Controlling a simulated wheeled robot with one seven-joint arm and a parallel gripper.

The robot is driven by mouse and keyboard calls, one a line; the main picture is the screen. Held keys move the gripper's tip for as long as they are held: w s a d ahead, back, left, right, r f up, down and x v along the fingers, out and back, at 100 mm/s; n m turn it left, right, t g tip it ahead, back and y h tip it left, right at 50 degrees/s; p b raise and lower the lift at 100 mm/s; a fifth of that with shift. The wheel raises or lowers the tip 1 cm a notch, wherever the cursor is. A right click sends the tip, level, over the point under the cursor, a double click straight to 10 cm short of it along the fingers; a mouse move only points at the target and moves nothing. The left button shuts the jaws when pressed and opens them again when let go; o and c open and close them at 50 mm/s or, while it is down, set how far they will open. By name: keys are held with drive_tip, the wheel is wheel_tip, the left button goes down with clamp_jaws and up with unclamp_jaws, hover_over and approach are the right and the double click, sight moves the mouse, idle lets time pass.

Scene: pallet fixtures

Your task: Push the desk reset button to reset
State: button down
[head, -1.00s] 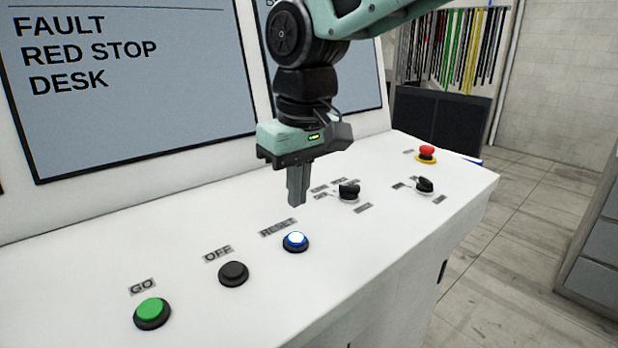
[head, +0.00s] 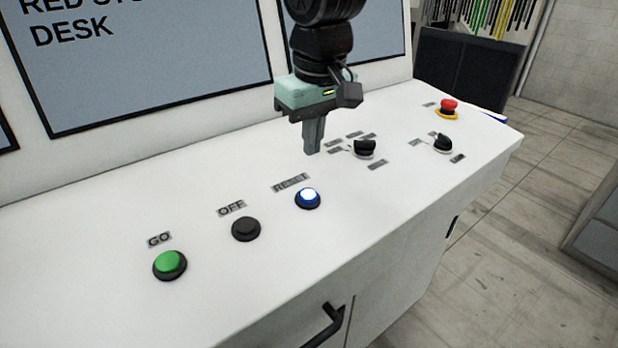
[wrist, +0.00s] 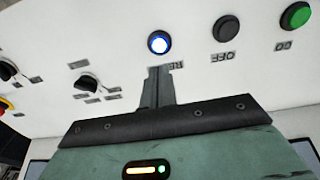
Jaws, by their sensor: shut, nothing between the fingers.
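The reset button (head: 308,196) is a white-topped button with a blue ring in a dark collar on the white desk, below a RESET label (head: 291,183). It also shows in the wrist view (wrist: 159,43), just beyond the fingertips. My gripper (head: 313,152) is shut and empty, with its fingers pointing down. In the head view its tips appear above the button in the picture and apart from it. In the wrist view the fingers (wrist: 157,72) partly cover the RESET label.
The black OFF button (head: 246,228) and green GO button (head: 170,264) are to the left. Two black selector knobs (head: 364,148) (head: 443,144) and a red stop button (head: 448,106) are to the right. A screen (head: 140,60) stands behind.

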sight(309, 196)
drive_tip(key=f, duration=0.3)
drive_tip(key=f+p, duration=0.1)
drive_tip(key=f, duration=0.2)
drive_tip(key=w+f+p, duration=0.1)
drive_tip(key=f, duration=0.2)
drive_tip(key=shift+a+f, duration=0.1)
drive_tip(key=shift+a, duration=0.15)
drive_tip(key=shift+f, duration=0.2)
drive_tip(key=shift+w+f+b, duration=0.1)
drive_tip(key=shift+f+b, duration=0.4)
drive_tip(key=shift+f, duration=0.6)
drive_tip(key=r+p, duration=0.1)
drive_tip(key=r, duration=0.1)
drive_tip(key=r+p, duration=0.1)
drive_tip(key=r, duration=0.1)
drive_tip(key=r+p, duration=0.1)
drive_tip(key=r, duration=0.1)
drive_tip(key=shift+s+p, duration=0.25)
drive_tip(key=shift+p, duration=0.15)
wheel_tip(309, 196, up, 9)
drive_tip(key=s+b, duration=0.1)
drive_tip(key=b, duration=0.1)
drive_tip(key=shift+d+b, duration=0.3)
drive_tip(key=shift+b, duration=0.1)
